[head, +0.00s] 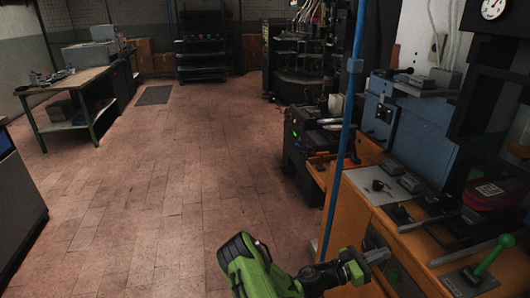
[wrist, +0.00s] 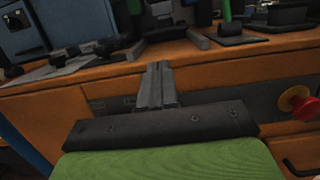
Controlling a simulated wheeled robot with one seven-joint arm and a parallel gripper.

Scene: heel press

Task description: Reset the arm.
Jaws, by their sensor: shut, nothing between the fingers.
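My gripper (head: 377,257) is at the bottom right of the head view, at the end of my green and black arm. Its fingers are together with nothing between them. In the wrist view my gripper (wrist: 155,72) points at the front edge of the orange workbench (wrist: 205,70). In the head view the gripper is in front of the orange workbench (head: 345,205). I cannot tell whether it touches the bench.
A blue upright pole (head: 343,130) stands close to my arm. A green-handled lever (head: 495,257) and a red and black item (head: 492,194) are on the bench. A red knob (wrist: 298,102) is on the bench front. The tiled floor (head: 190,180) to the left is clear.

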